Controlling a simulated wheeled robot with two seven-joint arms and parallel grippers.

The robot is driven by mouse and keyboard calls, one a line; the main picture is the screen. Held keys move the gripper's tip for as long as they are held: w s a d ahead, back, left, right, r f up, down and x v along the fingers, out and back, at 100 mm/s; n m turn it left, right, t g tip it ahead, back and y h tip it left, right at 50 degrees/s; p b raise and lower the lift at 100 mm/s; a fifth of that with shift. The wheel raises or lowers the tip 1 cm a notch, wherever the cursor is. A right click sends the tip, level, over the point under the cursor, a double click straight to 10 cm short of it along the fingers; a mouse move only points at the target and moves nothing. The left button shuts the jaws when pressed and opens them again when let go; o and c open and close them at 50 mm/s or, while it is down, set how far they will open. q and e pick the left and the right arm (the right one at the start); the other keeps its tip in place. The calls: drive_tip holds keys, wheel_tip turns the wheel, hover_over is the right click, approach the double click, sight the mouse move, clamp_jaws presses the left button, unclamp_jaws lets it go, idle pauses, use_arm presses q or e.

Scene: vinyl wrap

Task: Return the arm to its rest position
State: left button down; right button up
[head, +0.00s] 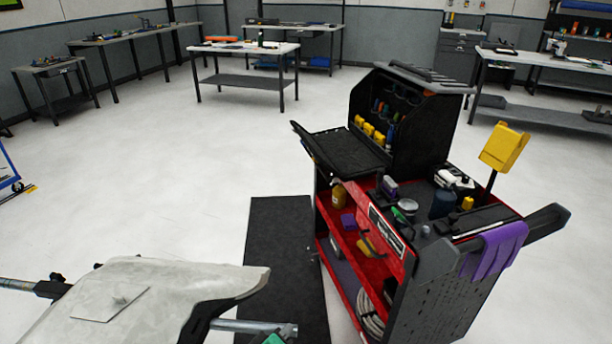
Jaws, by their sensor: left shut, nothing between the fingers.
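Only a small dark and green piece, which looks like the tip of my left gripper (272,339), shows at the bottom edge of the head view. It is just below the metal bar end of the stand and near the right end of a pale grey panel (165,285). It looks shut, with nothing seen in it. The rest of my left arm is out of the picture. My right gripper is not in view.
A red and black tool cart (385,235) with tools and a purple cloth (494,250) stands at right. A dark mat (282,265) lies between panel and cart. Workbenches, including a white-topped one (245,48), stand at the back. The middle floor is clear.

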use_arm(q)
drive_tip(key=s+a+r+m+g+y, duration=0.1)
drive_tip(key=s+a+m+g+y, duration=0.3)
drive_tip(key=s+a, duration=0.65)
drive_tip(key=s+a+r+m+g+y, duration=0.15)
drive_tip(key=s+a+m+g, duration=0.4)
drive_tip(key=s, duration=0.85)
wheel_tip(320, 180, down, 27)
drive_tip(key=s+a+p, duration=0.1)
drive_tip(key=a+p, duration=0.1)
drive_tip(key=p, duration=0.2)
drive_tip(key=s+a+f+g+p, duration=0.1)
drive_tip(key=s+a+f+p, duration=0.2)
drive_tip(key=s+f, duration=1.3)
drive_tip(key=s, duration=0.3)
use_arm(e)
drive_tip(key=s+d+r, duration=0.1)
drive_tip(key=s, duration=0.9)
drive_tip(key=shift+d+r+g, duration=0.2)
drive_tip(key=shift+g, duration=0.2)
use_arm(q)
drive_tip(key=shift+m, duration=0.25)
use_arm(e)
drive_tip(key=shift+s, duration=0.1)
